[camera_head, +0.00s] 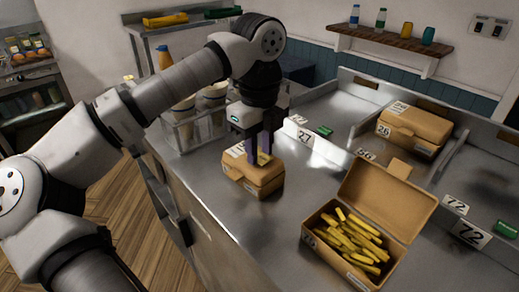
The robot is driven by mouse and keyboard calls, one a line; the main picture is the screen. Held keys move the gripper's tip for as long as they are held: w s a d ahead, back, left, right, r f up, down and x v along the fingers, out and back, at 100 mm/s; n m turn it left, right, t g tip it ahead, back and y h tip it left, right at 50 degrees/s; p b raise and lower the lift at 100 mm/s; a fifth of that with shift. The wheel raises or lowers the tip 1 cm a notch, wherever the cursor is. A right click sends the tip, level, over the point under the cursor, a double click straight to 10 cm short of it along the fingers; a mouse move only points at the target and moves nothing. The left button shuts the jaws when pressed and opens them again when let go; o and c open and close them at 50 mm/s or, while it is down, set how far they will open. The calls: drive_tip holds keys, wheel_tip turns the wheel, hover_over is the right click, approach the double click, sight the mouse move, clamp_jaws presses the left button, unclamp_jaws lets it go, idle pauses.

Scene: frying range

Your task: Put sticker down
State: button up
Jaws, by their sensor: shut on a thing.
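My gripper (262,153) points down over the small closed cardboard box (252,186) near the middle of the counter. Its fingers are shut, with their tips at the top of the box. A pale sticker (237,151) shows just left of the fingers, at the lid. It appears to be in their grip, partly hidden by them. I cannot tell whether it touches the lid.
An open box of fries (346,243) stands at the front right, its lid raised. Another closed box (412,131) sits in a bay behind. Number labels (472,233) mark the counter. A bottle rack (184,132) stands left of my gripper. Bare metal lies between the boxes.

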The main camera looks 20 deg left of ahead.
sight(259, 157)
drive_tip(key=shift+f+b, duration=0.55)
drive_tip(key=shift+b, duration=0.05)
drive_tip(key=shift+s, duration=0.1)
drive_tip(key=o, duration=0.9)
drive_tip(key=shift+f, duration=0.1)
drive_tip(key=shift+o, duration=0.2)
drive_tip(key=shift+d, duration=0.1)
drive_tip(key=shift+s+f, duration=0.1)
drive_tip(key=shift+r+p, duration=0.4)
drive_tip(key=shift+r, duration=0.05)
wheel_tip(259, 157, up, 13)
drive_tip(key=shift+f, duration=0.15)
